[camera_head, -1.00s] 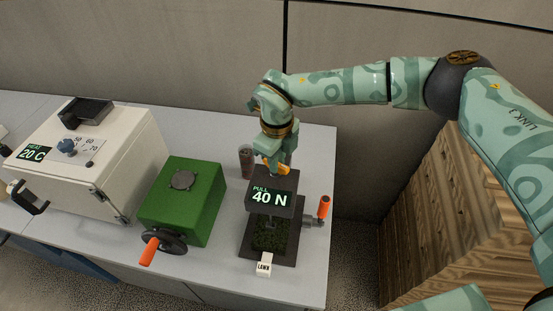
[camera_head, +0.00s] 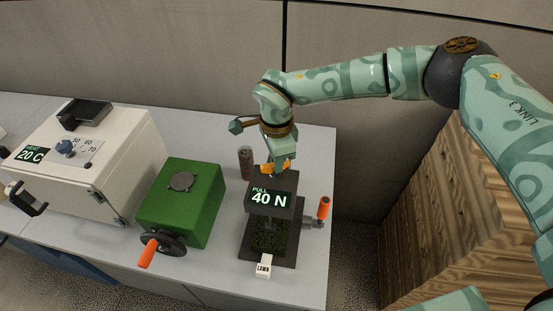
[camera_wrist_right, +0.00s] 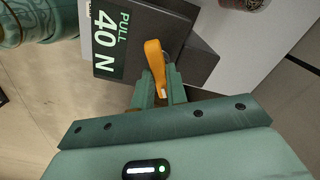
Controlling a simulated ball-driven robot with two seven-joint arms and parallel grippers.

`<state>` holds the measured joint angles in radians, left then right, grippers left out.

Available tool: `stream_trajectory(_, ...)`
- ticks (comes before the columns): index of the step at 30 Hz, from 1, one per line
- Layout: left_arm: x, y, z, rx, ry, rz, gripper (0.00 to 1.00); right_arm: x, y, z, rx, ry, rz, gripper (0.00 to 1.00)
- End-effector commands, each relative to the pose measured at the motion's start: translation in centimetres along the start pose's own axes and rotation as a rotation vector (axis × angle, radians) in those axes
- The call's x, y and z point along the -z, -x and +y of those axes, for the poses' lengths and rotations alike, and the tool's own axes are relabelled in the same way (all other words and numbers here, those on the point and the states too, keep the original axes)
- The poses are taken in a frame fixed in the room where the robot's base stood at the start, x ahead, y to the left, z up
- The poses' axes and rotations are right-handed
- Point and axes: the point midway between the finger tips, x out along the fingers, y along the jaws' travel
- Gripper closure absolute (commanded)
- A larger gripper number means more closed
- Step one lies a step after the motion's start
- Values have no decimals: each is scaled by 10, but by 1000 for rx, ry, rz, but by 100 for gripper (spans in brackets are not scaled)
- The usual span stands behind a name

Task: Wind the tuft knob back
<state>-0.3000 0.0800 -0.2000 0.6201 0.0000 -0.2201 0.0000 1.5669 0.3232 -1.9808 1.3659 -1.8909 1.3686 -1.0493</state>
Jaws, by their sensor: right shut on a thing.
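The tuft puller is a dark grey device (camera_head: 266,182) with a "PULL 40 N" display, standing near the right end of the bench. Its orange tuft knob (camera_head: 266,169) is at the back of the device's top. In the right wrist view the knob (camera_wrist_right: 154,60) looks like an orange bar between the fingers. My right gripper (camera_head: 277,168) comes down from above and is shut on the knob, its fingers partly hiding it. Dark green turf (camera_head: 268,237) lies in the device's lower opening, behind a white "LAWN" tag (camera_head: 264,266). My left gripper is not in view.
A side crank with an orange handle (camera_head: 324,208) sticks out at the device's right. A green box (camera_head: 200,205) with a handwheel stands left of it, then a white heater box (camera_head: 120,150) reading 20 C. A dark cylinder (camera_head: 246,162) stands close behind.

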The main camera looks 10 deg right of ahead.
Motion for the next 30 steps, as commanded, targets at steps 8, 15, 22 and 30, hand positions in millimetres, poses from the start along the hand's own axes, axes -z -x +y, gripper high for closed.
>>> stream_trajectory(8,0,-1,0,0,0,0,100,0,2,-3,7,259,0,100)
stream_trajectory(15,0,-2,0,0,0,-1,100,0,2,-4,7,487,0,100)
stream_trajectory(22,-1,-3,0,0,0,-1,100,-1,3,-5,7,699,2,100)
stream_trajectory(30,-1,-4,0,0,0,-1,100,-1,3,-5,8,903,2,100)
